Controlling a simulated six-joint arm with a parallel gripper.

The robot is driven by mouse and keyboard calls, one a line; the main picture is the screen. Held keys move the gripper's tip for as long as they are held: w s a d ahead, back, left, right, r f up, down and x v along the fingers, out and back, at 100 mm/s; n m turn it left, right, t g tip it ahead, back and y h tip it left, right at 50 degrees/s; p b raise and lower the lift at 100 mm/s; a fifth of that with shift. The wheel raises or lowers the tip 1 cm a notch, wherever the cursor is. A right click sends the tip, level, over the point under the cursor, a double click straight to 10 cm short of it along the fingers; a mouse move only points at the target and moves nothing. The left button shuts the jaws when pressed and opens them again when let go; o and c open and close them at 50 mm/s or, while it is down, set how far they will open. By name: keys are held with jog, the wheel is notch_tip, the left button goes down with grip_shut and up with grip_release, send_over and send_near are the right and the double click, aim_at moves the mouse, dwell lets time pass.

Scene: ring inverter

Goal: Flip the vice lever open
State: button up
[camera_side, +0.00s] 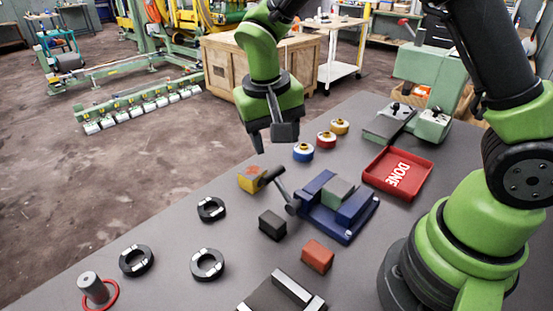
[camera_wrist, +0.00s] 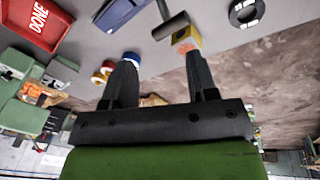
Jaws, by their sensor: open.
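The blue vice (camera_side: 345,217) sits on the grey table with a grey-green block (camera_side: 338,190) between its jaws. Its grey lever (camera_side: 283,190) rises from the vice's left side, tilted up and left, and ends in a dark cylindrical handle (camera_side: 270,177). In the wrist view the handle (camera_wrist: 170,25) shows at the top middle, and part of the blue vice (camera_wrist: 118,12) is cut by the top edge. My gripper (camera_side: 271,143) is open and empty, above and behind the handle, apart from it. In the wrist view its fingers (camera_wrist: 162,56) are spread.
A yellow block (camera_side: 251,180) stands right beside the handle. A dark block (camera_side: 272,225) and a red block (camera_side: 317,256) lie in front of the vice. The red DONE tray (camera_side: 398,174) is to its right. Several black rings (camera_side: 207,265) lie at the left.

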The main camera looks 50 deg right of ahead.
aim_at(274, 171)
jog(key=f+m+g, duration=0.1)
jog(key=f+m, duration=0.2)
jog(key=m, duration=0.1)
jog(key=f+m+g+y, duration=0.1)
jog(key=f+m, duration=0.2)
jog(key=m, duration=0.1)
jog(key=f+m+g+y, duration=0.1)
jog(key=f+m, duration=0.2)
jog(key=m, duration=0.1)
jog(key=shift+w+d+f+m+g, duration=0.2)
jog(key=shift+d+m+g, duration=0.1)
jog(key=shift+d+g, duration=0.1)
jog(key=shift+c, duration=0.2)
